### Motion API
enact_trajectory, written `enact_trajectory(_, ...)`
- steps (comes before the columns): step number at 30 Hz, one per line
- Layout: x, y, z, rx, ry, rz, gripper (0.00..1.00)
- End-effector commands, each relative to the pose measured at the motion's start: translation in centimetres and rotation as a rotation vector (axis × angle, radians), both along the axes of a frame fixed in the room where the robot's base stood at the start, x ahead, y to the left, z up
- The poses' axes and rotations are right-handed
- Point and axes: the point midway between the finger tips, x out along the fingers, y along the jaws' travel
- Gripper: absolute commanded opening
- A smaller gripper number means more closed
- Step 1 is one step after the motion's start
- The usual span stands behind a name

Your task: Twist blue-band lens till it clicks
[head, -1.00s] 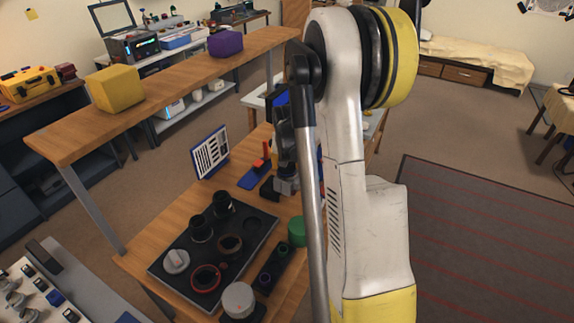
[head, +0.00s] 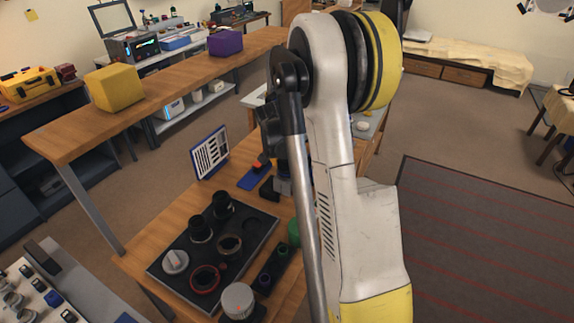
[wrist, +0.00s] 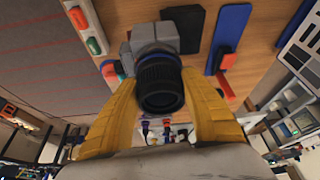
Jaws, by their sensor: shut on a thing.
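The blue-band lens (wrist: 161,92) is a black ribbed barrel with a blue ring at its far end, in the middle of the wrist view. That end meets a grey camera-like body (wrist: 143,36); whether it is locked there cannot be told. My gripper (wrist: 160,82) has its two yellow fingers on either side of the barrel, shut on it. In the head view the grey body (head: 283,187) shows beside my arm, which hides most of the lens and gripper.
A dark tray (head: 170,262) with several lens parts lies on the wooden bench. A striped chart (head: 210,152) stands behind it. A blue piece with a red part (wrist: 229,38) lies right of the mount. A green cylinder (head: 294,232) stands near my arm.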

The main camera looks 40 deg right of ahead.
Motion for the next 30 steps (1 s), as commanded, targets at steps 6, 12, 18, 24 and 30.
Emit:
enact_trajectory(6,-0.01,-0.02,0.03,0.000,0.000,-0.029,0.11)
enact_trajectory(12,0.07,-0.03,-0.02,0.000,0.000,-0.106,0.12)
enact_trajectory(18,0.02,0.00,0.00,0.001,0.000,-0.132,0.12)
enact_trajectory(24,0.02,0.01,0.00,0.001,-0.001,-0.131,0.74)
enact_trajectory(30,0.00,0.01,0.03,0.000,-0.001,-0.130,0.74)
